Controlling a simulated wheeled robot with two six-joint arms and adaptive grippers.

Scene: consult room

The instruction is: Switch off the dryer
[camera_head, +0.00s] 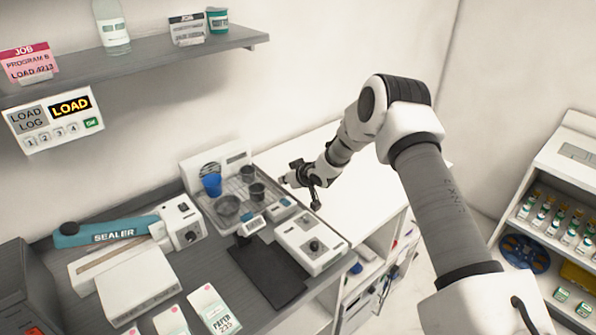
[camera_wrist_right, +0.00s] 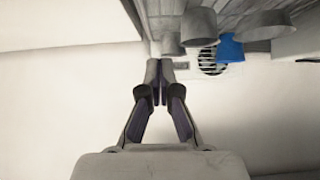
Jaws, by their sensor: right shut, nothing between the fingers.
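The dryer is the white unit whose back panel (camera_head: 225,163) has a round grille and a small dark rectangle; a wire tray (camera_head: 232,190) lies in front of it. A blue cup (camera_head: 211,184) and several grey cups stand on the tray. My right gripper (camera_head: 287,180) is shut and empty, just right of the tray and apart from the back panel. In the right wrist view the shut fingers (camera_wrist_right: 159,64) point toward the panel side, with the grille (camera_wrist_right: 211,62) and the blue cup (camera_wrist_right: 230,48) to their right. I cannot make out a switch clearly. My left gripper is not in view.
A white box with a knob (camera_head: 311,246) stands in front of the tray on the right. The sealer (camera_head: 110,231) is at the left. A dark mat (camera_head: 268,272) lies between. A shelf (camera_head: 150,63) hangs above. The white top right of the dryer is clear.

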